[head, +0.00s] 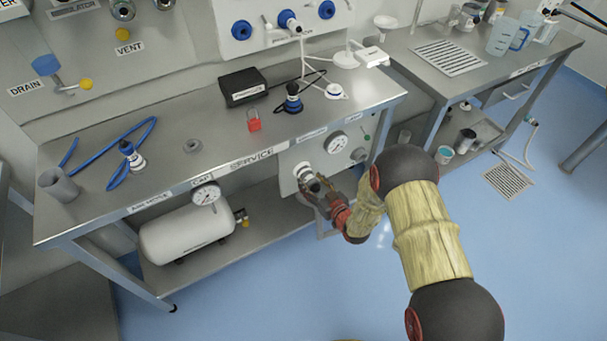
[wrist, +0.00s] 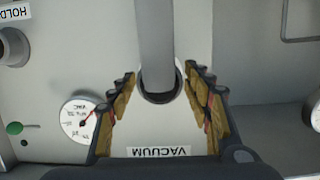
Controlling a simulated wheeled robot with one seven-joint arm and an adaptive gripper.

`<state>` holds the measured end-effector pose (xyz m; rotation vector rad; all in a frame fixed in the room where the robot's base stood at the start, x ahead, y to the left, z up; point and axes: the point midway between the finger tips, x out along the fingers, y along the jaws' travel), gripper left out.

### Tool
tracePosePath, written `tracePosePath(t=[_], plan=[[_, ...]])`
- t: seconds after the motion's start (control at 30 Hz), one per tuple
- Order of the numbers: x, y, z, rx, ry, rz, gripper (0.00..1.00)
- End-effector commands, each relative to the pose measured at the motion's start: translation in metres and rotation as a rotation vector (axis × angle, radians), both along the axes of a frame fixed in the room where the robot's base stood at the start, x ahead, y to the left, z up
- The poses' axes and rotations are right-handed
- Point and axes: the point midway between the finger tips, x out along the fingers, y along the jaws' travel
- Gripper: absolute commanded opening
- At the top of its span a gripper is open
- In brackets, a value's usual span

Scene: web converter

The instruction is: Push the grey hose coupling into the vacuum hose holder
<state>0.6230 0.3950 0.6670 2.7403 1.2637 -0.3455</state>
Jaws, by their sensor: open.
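My gripper (head: 316,194) is at the front panel under the bench. In the wrist view my gripper (wrist: 159,76) is open, with its fingers to either side of a grey tube (wrist: 155,35). The tube runs from the top edge to a dark round ring (wrist: 159,97) above an upside-down VACUUM label (wrist: 158,152). I take this to be the grey hose coupling at the vacuum port; how deep it sits is hidden. A grey cylindrical holder (wrist: 14,48) with a partly cut-off HOLD label is at the upper left; it looks empty.
A round gauge (head: 337,143) is on the panel, also in the wrist view (wrist: 80,118) left of my fingers. A white tank (head: 186,236) lies on the shelf below. A black box (head: 243,87) and a red padlock (head: 254,121) are on the bench. The floor in front is clear.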

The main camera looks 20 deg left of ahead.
Motion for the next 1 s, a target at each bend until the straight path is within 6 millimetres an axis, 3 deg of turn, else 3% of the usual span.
tracePosePath(t=[0.73, 1.0], plan=[[0.0011, 0.0012, 0.0006, -0.001, -0.001, 0.000, 0.50], [0.0009, 0.0010, 0.0004, -0.001, -0.001, 0.000, 0.35]])
